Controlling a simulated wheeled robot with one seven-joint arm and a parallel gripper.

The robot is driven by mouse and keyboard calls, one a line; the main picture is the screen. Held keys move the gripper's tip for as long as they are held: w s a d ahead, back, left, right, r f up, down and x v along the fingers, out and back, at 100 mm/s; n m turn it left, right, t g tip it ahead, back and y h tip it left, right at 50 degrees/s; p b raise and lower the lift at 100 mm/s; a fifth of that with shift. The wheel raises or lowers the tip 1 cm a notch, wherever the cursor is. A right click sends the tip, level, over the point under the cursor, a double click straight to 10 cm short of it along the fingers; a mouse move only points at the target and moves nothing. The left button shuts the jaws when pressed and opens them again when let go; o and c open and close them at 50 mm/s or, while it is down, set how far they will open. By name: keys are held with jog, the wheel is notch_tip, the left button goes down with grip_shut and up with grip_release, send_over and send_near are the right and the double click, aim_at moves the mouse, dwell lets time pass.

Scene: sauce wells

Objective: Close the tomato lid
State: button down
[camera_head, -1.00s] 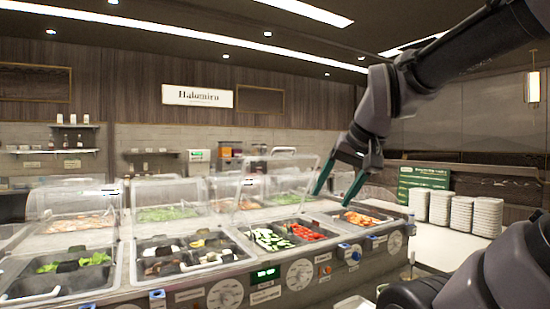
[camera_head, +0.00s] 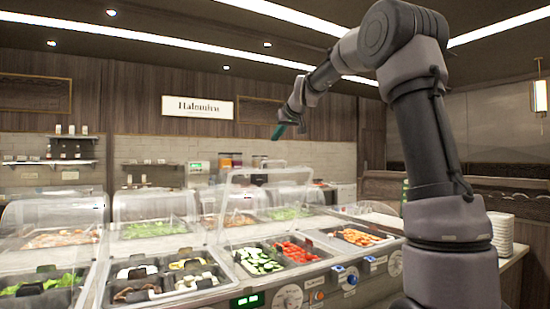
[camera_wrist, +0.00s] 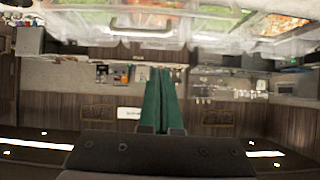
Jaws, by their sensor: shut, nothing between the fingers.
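Red chopped tomato (camera_head: 297,251) lies in the right part of a counter well, beside sliced cucumber (camera_head: 258,261). A clear lid (camera_head: 268,172) stands raised behind this well, and the tomato is uncovered. Which lid belongs to the tomato alone is hard to tell, as clear panels overlap. My gripper (camera_head: 279,131) is high above and behind the counter, apart from the lids, with its teal fingers together and empty. The wrist view is upside down and shows the shut fingers (camera_wrist: 158,72) pointing toward the back wall, with clear covers at the top edge.
Wells of carrot-coloured pieces (camera_head: 358,237), egg and mushroom pieces (camera_head: 165,277) and leafy greens (camera_head: 40,285) line the counter. Clear domed covers (camera_head: 150,205) stand behind on the left. Stacked white plates (camera_head: 502,234) are at the right, partly hidden by my arm.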

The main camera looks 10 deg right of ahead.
jog(key=w, duration=0.4)
send_over(268, 172)
jog(key=w, duration=0.2)
jog(key=f, duration=0.5)
jog(key=shift+w+a, duration=0.15)
jog(key=shift+a, duration=0.15)
jog(key=shift+s+d+f, duration=0.2)
jog(key=shift+s+f, duration=0.1)
jog(key=shift+s, duration=0.2)
jog(key=shift+s+d+f, duration=0.2)
jog(key=shift+s+f, duration=0.05)
jog(key=shift+s, duration=0.25)
jog(key=shift+s+d+f, duration=0.1)
jog(key=shift+s+f, duration=0.5)
jog(key=shift+f, duration=0.05)
